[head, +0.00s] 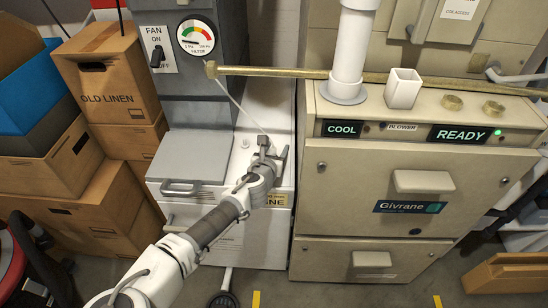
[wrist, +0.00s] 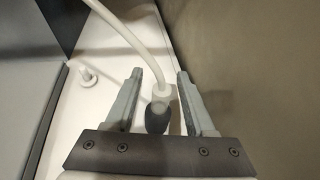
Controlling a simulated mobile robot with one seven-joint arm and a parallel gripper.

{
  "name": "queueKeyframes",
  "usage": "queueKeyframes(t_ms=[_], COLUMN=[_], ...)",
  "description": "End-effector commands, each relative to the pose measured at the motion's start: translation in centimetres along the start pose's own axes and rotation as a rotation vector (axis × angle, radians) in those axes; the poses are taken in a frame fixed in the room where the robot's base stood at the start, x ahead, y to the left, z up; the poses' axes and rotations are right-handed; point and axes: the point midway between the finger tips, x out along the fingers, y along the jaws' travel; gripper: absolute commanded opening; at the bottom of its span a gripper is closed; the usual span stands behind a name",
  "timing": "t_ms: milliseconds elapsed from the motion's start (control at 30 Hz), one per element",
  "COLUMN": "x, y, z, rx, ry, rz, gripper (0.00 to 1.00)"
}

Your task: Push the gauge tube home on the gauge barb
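My gripper (wrist: 160,75) is open, with one finger on each side of the collar and a visible gap at the left. In the head view my gripper (head: 270,148) is over the white cabinet top. I cannot make out the gauge barb for certain; it may be hidden under the dark piece.
A small white peg (wrist: 86,76) stands on the white top, left of my gripper. The beige furnace (head: 340,190) rises close on the right, and a grey housing (head: 195,155) is on the left. A brass pipe (head: 280,72) crosses behind. Cardboard boxes (head: 105,85) stand far left.

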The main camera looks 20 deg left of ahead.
Motion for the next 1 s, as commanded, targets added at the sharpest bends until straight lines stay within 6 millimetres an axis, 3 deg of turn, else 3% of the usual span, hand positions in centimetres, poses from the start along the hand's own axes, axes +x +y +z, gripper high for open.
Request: queueKeyframes(t_ms=[33,300,800,1000], x=[0.0,0.0,0.0,-1.0], y=[0.0,0.0,0.0,0.0], z=[0.0,0.0,0.1,2.6], rx=[0.0,0.0,0.0,0.003], ry=[0.0,0.0,0.001,0.0], rz=[0.0,0.0,0.001,0.001], gripper=[0.49,0.01,0.0,0.0])
